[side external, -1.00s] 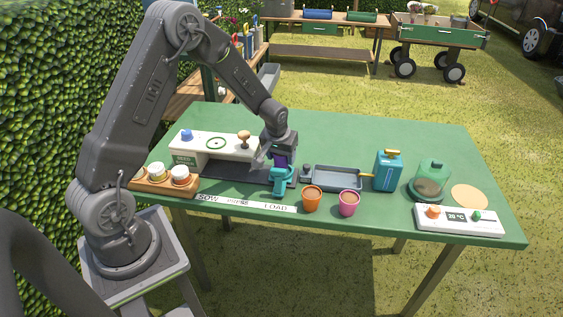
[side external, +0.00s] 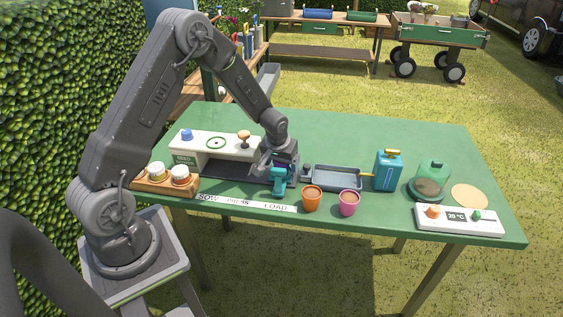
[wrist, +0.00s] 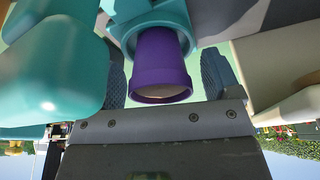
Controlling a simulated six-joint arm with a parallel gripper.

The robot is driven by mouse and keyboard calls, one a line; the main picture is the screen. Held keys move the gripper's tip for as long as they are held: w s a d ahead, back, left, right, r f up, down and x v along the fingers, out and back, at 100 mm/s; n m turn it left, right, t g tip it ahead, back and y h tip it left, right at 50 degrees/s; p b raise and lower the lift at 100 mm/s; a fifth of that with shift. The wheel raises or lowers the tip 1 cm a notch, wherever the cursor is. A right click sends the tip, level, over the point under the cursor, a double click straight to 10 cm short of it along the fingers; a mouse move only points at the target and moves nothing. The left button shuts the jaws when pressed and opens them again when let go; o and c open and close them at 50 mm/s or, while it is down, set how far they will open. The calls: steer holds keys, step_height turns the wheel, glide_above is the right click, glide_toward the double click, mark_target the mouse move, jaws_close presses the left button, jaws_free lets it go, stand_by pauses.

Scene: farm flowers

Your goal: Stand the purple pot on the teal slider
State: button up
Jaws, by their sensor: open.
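The purple pot (wrist: 160,62) is upright in the wrist view, its open rim toward the camera and its other end at the ring of the teal slider (wrist: 118,38). Whether it is fully seated cannot be told. My gripper (wrist: 165,78) is open, with one dark finger on each side of the pot and a visible gap on both sides. In the side view the teal slider (side external: 278,181) is by the LOAD end of the label strip. My gripper (side external: 282,166) is low over it and hides most of the pot.
A white press station (side external: 215,148) stands left of my gripper. A grey tray (side external: 337,180) lies to the right. An orange pot (side external: 312,198) and a pink pot (side external: 348,204) stand near the front edge. A wooden rack of jars (side external: 160,186) is at the left.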

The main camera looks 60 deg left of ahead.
steer(key=s+d+r+m+t, duration=0.1)
steer(key=s+d+r, duration=0.25)
steer(key=r, duration=0.45)
steer(key=s+d+r+m, duration=0.1)
steer(key=s+d+r, duration=0.25)
steer(key=r, duration=0.45)
steer(key=s+d+r+m+t, duration=0.1)
steer(key=s+d+r, duration=0.25)
steer(key=r, duration=0.45)
steer(key=s+d+r+m+h, duration=0.1)
steer(key=s+d+r, duration=0.1)
steer(key=s, duration=0.5)
steer(key=s+d+r+m+t, duration=0.1)
steer(key=s+d+r+m, duration=0.1)
steer(key=s+d, duration=0.2)
steer(key=s, duration=0.3)
steer(key=shift+s+h, duration=0.4)
